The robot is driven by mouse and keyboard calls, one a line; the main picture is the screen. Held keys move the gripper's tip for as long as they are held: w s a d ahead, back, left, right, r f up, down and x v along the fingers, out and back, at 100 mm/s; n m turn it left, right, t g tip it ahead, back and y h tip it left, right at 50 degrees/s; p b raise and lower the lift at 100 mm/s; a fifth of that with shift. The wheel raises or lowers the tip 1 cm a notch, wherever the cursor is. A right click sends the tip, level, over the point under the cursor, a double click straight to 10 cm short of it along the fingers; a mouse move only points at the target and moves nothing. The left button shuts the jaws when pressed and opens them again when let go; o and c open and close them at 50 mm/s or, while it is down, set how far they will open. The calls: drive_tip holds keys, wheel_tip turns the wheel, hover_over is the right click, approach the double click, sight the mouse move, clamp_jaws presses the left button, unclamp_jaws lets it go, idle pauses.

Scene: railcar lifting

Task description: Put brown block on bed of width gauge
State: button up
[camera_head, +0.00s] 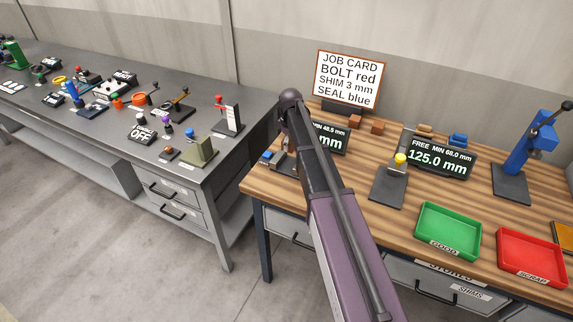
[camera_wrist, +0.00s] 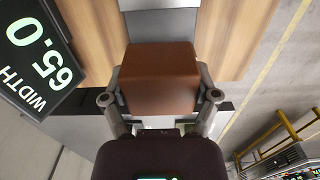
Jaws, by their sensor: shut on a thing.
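A brown block (camera_wrist: 160,70) sits between the two fingers of my gripper (camera_wrist: 160,92), which is shut on its sides in the wrist view. The width gauge's dark display (camera_wrist: 35,55) is at the left there and reads WIDTH 65.0. Grey metal parts (camera_wrist: 160,5) show beyond the block and below it; I cannot tell whether the block touches the bed. In the head view the gauge display (camera_head: 334,138) is partly covered by my arm, and my gripper is mostly hidden behind that arm.
Two brown blocks (camera_head: 377,127) lie behind the gauge display. To the right are a FREE gauge display (camera_head: 440,156), a yellow-knobbed stand (camera_head: 388,185), a blue press (camera_head: 520,160), and green (camera_head: 421,237) and red (camera_head: 503,267) trays. A grey bench (camera_head: 196,160) with tools stands left.

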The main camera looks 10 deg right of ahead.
drive_tip(key=shift+a, duration=0.15)
drive_tip(key=shift+r, duration=0.15)
drive_tip(key=shift+r+p, duration=0.7)
drive_tip(key=shift+p, duration=0.1)
drive_tip(key=shift+f, duration=0.15)
drive_tip(key=b, duration=0.6)
hover_over(289, 165)
wheel_tip(289, 165, down, 6)
drive_tip(key=shift+f, duration=0.1)
drive_tip(key=shift+f+b, duration=1.85)
drive_tip(key=shift+b, duration=0.25)
